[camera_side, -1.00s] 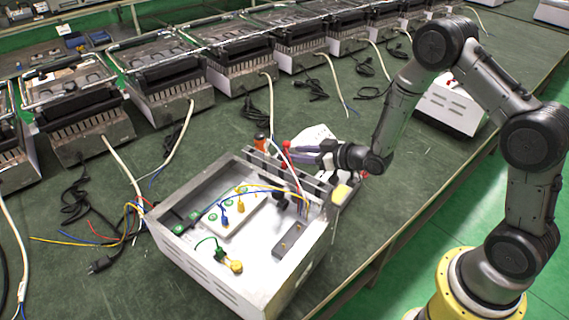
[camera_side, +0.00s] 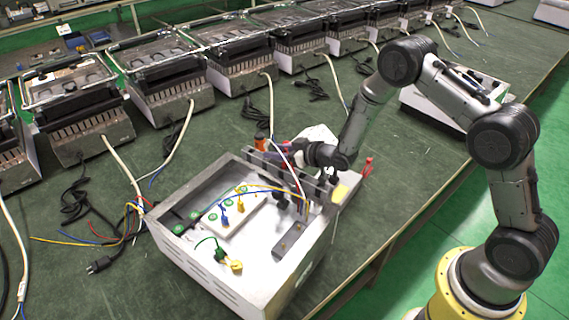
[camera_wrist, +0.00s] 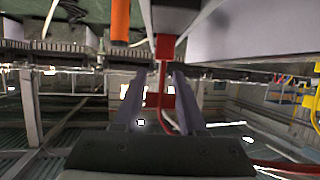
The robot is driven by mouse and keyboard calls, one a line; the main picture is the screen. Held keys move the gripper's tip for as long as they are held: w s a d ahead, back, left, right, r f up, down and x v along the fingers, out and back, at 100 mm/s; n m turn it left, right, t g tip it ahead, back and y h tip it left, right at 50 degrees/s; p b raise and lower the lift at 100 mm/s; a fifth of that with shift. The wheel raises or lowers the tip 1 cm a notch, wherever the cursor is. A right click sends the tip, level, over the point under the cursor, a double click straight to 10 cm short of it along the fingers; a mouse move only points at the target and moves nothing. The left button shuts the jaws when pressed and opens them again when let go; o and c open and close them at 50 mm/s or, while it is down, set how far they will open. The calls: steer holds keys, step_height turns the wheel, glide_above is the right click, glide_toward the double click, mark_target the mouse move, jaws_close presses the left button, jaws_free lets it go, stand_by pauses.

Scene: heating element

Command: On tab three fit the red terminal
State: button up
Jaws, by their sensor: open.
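In the wrist view my gripper (camera_wrist: 157,88) has its two fingers apart. A red terminal (camera_wrist: 164,46) with a red wire shows just beyond the fingertips, in line with the gap. The wire runs back between the fingers; I see no finger touching the terminal. In the side view my gripper (camera_side: 292,153) is low behind the back wall of the open heater housing (camera_side: 172,256). The terminal is hard to make out there. Blue and yellow terminals (camera_side: 225,217) and a green-yellow one (camera_side: 233,265) sit inside the housing by green labels. I cannot read which tab is three.
An orange-handled tool (camera_side: 261,143) is behind the housing, and also in the wrist view (camera_wrist: 120,20). A red item (camera_side: 367,166) stands right of the housing. A row of heaters (camera_side: 165,85) with loose cables fills the back.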

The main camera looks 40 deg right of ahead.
jaws_close()
steer(key=shift+r, duration=0.15)
